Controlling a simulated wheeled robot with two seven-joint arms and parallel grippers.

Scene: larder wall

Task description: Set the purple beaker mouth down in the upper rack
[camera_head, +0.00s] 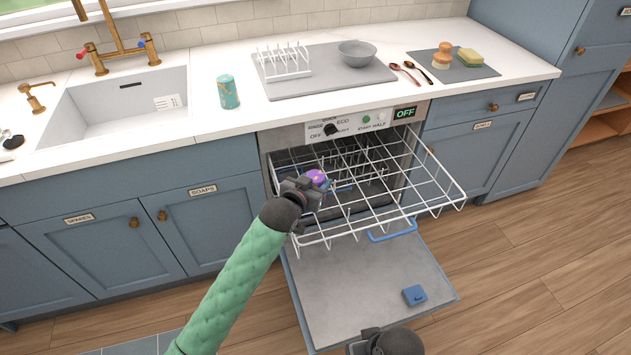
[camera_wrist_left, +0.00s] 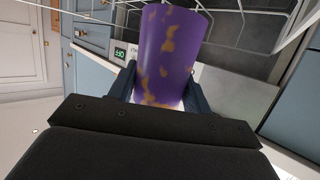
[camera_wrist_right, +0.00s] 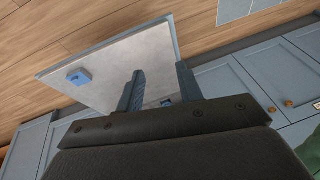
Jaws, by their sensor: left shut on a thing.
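The purple beaker (camera_head: 318,177), with orange-gold blotches, is held between the fingers of my left gripper (camera_head: 312,188). In the left wrist view the beaker (camera_wrist_left: 168,55) fills the space between both fingers. I cannot tell which way its mouth points. The upper rack (camera_head: 381,222), a white wire basket, is pulled out of the dishwasher. My left gripper and the beaker appear over its left side; whether the beaker touches the wires is unclear. My right gripper (camera_wrist_right: 160,90) is open and empty, its fingers apart; in the head view it is at the bottom edge.
On the counter are a teal cup (camera_head: 228,92), a grey mat (camera_head: 330,78) with a white plate rack (camera_head: 284,62), a grey bowl (camera_head: 357,54) and two spoons. The rack's right part looks empty.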

